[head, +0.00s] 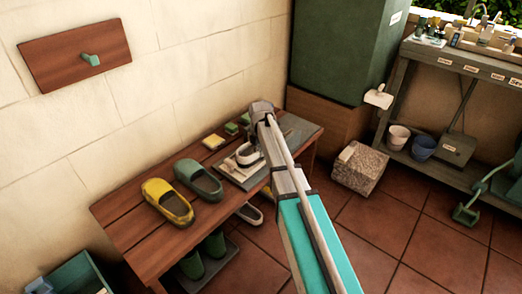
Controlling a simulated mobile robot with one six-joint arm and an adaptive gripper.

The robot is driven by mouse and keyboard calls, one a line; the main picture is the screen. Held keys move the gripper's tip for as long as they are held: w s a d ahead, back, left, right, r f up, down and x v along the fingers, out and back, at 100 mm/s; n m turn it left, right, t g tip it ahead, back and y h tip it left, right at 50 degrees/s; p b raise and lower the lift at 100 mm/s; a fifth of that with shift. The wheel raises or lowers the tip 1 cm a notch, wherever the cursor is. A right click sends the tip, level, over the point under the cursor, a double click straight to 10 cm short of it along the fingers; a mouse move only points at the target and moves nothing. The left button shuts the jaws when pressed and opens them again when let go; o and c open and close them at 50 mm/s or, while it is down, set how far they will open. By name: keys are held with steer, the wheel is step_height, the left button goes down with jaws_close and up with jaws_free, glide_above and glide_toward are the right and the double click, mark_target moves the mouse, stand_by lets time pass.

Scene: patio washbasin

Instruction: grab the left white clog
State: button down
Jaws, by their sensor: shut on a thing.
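A white clog (247,155) with a dark opening is on the bench, over a grey mat (232,175), beside the end of my arm. My gripper (260,148) is at its right side and shut on it; my arm hides the fingers and part of the clog. I cannot tell whether the clog is lifted. Another white shoe (250,213) is below the bench's front edge, partly hidden by my arm.
The wooden bench (125,210) also holds a yellow clog (168,203), a green clog (199,180) and small yellow and green blocks. Green boots (215,245) stand underneath. A stone block (360,168) and shelf stand right.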

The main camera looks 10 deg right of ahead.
steer(key=shift+r+p, duration=1.25)
steer(key=shift+r, duration=0.1)
steer(key=s+r+p, duration=1)
steer(key=s, duration=0.4)
steer(key=shift+r, duration=0.15)
